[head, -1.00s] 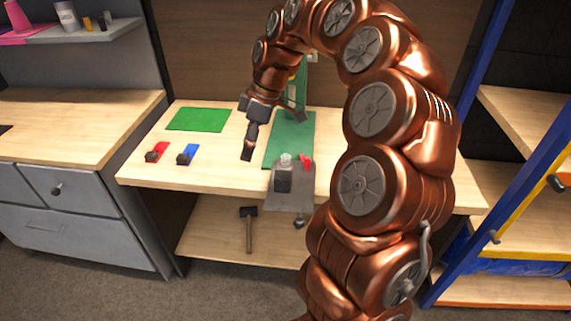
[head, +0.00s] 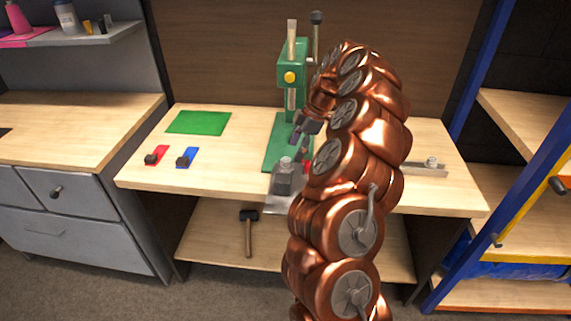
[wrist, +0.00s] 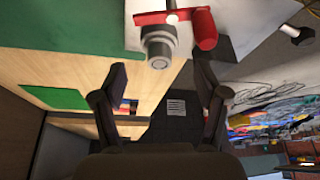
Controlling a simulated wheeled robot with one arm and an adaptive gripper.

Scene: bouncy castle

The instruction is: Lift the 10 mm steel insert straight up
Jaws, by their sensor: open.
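My gripper (head: 296,137) is in front of the green press, partly hidden by my arm in the head view. In the wrist view its two fingers (wrist: 160,66) stand wide apart with nothing between them. A stepped grey metal cylinder (wrist: 159,46) shows beyond the fingertips, beside a red part (wrist: 204,28). In the head view a dark grey block with a pale round top (head: 284,180) stands on a grey plate (head: 284,209) at the table's front edge. I cannot tell which metal piece is the 10 mm insert.
The green press (head: 292,75) stands at the table's back. A red piece (head: 155,155), a blue piece (head: 187,156) and a green mat (head: 199,122) lie left. A metal bar (head: 420,169) lies right. A hammer (head: 248,230) is on the lower shelf. The table's left middle is clear.

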